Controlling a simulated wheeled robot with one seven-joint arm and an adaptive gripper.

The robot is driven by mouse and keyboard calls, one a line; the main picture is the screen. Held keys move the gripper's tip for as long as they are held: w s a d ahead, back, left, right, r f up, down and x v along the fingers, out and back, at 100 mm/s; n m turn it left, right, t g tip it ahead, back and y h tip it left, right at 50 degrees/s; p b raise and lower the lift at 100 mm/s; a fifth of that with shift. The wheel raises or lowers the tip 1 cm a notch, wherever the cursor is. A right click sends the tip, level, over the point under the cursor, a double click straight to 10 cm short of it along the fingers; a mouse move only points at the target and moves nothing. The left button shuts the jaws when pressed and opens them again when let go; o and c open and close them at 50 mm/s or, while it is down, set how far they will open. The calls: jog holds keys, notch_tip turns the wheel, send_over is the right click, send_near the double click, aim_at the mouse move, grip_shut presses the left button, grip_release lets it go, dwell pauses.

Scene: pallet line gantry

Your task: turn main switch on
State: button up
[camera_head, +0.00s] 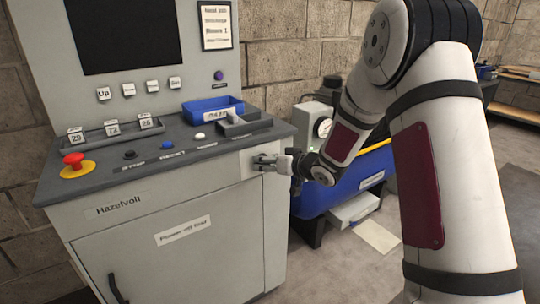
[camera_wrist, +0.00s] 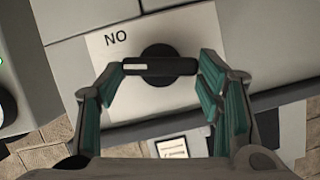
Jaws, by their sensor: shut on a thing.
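The main switch is a black rotary knob (camera_wrist: 160,67) on a pale plate (camera_wrist: 112,65) in the wrist view. Its bar lies nearly level, with a white mark on its left end. The letters read "NO" in this view, at the plate's upper left. My gripper (camera_wrist: 163,70) is shut on the knob, with one teal-padded finger at each end of the bar.
The console top holds a red emergency button (camera_head: 74,160), a blue tray (camera_head: 213,108) and several small buttons. A blue machine (camera_head: 345,185) stands close to the right, behind my arm. A paper sheet (camera_head: 376,236) lies on the floor.

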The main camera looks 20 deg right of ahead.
jog(key=m+y+p, duration=0.1)
jog(key=m, duration=0.2)
jog(key=m+y+p, duration=0.2)
jog(key=d+f+m+y+p, duration=0.1)
jog(key=m+y+p, duration=0.1)
jog(key=m, duration=0.1)
jog(key=shift+w+m+t, duration=0.2)
jog(key=shift+m+t, duration=0.1)
jog(key=shift+f+m+t+y+b, duration=0.15)
jog(key=shift+m+t+y, duration=0.1)
jog(key=shift+m, duration=0.45)
jog(key=shift+f+m+t+y+b, duration=0.15)
jog(key=shift+m+y, duration=0.1)
jog(key=shift+m, duration=0.45)
jog(key=shift+r, duration=0.1)
jog(key=o, duration=1.2)
jog(key=shift+c, duration=0.2)
jog(key=shift+s+d, duration=0.1)
jog(key=v, duration=1.1)
jog(key=shift+s+d, duration=0.25)
jog(key=shift+s, duration=0.05)
